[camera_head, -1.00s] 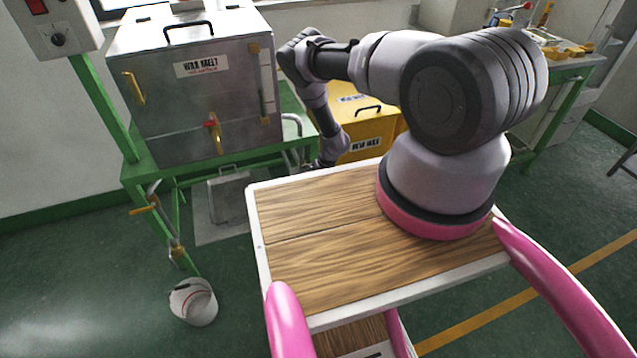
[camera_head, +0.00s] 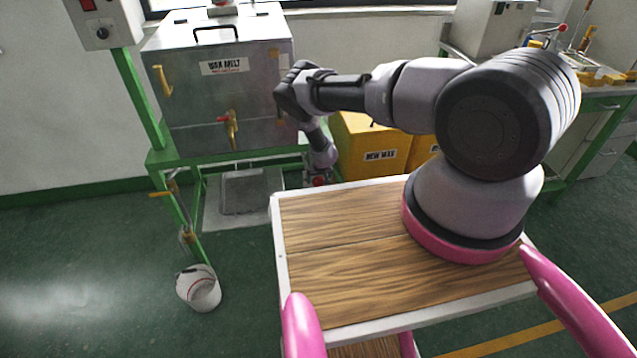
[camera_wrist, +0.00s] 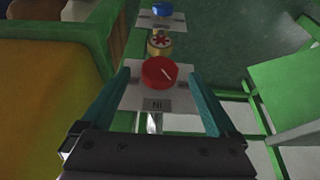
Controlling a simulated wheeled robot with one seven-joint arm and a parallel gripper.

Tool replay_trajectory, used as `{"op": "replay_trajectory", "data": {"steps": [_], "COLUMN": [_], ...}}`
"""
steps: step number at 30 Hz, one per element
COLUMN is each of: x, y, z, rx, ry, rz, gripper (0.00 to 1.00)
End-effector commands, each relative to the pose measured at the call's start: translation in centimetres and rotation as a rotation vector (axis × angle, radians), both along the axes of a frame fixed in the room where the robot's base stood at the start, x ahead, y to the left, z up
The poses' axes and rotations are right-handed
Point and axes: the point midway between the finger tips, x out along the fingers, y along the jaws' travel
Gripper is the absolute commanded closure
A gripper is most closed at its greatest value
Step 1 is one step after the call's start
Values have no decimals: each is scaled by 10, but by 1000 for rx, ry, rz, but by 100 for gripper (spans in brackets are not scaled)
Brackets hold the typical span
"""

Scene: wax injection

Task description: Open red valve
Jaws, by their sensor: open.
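A round red valve knob (camera_wrist: 159,73) with a white mark sits on a pale plate in the wrist view. My gripper (camera_wrist: 164,76) is open, with one teal finger on each side of the knob; I cannot tell whether either finger touches it. A small red part (camera_head: 320,181) shows at the low end of my arm in the head view, where the fingers are too small to make out. Another red handle (camera_head: 223,119) is on a brass tap on the front of the steel wax melt tank (camera_head: 225,85).
A brass fitting (camera_wrist: 160,44) and a blue knob (camera_wrist: 162,9) lie beyond the red knob. Yellow new wax boxes (camera_head: 370,145) stand right of my gripper. The green frame (camera_head: 180,158) carries the tank. A white bucket (camera_head: 199,290) stands on the floor.

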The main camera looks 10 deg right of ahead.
Motion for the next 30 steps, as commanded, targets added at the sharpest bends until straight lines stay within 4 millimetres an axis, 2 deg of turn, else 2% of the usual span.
{"op": "replay_trajectory", "data": {"steps": [3,6,18,23,24,25,30], "x": [4,8,11,11,11,11,10], "y": [0,0,0,0,0,0,0], "z": [-15,-22,-26,-26,-26,-26,-26], "rx": [4,3,1,1,1,1,8], "ry": [4,3,0,0,1,1,1], "rz": [-2,-2,0,0,0,0,0], "gripper": [6,6,6,68,83,92,92]}}
